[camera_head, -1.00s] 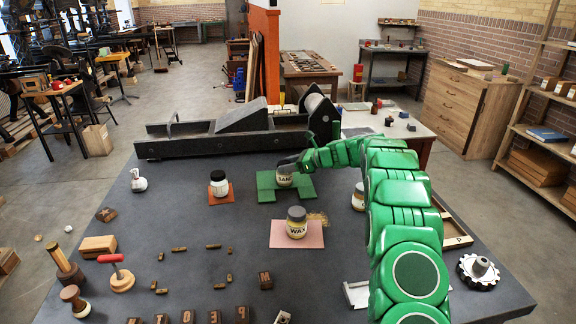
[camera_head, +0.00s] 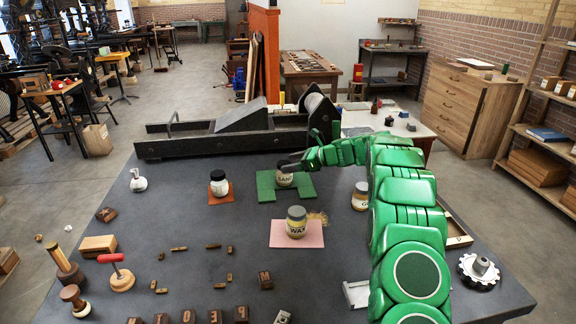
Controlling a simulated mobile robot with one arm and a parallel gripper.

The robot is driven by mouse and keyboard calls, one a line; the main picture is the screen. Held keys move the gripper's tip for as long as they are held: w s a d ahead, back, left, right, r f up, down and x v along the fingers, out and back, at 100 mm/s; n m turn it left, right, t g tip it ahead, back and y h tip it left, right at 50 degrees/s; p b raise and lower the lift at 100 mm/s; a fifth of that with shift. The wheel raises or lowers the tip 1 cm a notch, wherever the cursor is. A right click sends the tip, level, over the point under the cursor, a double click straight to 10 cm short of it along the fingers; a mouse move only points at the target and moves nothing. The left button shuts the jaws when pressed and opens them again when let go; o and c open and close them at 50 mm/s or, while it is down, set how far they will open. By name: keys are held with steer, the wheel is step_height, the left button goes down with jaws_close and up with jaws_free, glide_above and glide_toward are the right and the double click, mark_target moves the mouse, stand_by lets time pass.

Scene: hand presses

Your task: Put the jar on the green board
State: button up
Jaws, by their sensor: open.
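A jar (camera_head: 284,180) with a partly hidden label stands upright on the green board (camera_head: 265,195) in the middle of the table. My gripper (camera_head: 290,166) is open at the jar's top, reaching in from the right. It hides part of the jar's lid. I cannot tell whether the fingers touch the jar.
A wax jar (camera_head: 296,222) stands on a pink board (camera_head: 313,240) in front. A dark-lidded jar (camera_head: 218,184) stands on an orange board at left. Another jar (camera_head: 360,196) is beside my arm. A long dark press (camera_head: 230,132) lies behind. Small blocks and stamps lie at front left.

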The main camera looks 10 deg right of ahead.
steer(key=v, duration=1)
steer(key=shift+s, duration=0.15)
steer(key=s+a+r+n+g+h, duration=0.3)
steer(key=s+a+n, duration=0.4)
steer(key=s, duration=0.7)
steer(key=s+a+r+n+g+h, duration=0.1)
steer(key=s+a+r+n+g, duration=0.3)
steer(key=s+a, duration=0.75)
steer(key=s+d+n+h, duration=0.2)
steer(key=s+d+n, duration=0.1)
steer(key=s, duration=1)
steer(key=s+d+f+n+h, duration=0.1)
steer(key=s+d+n+h, duration=0.2)
steer(key=s, duration=1)
steer(key=s+d+n+h, duration=0.3)
steer(key=s+n, duration=0.3)
steer(key=s, duration=0.6)
steer(key=shift+s+f+g, duration=0.4)
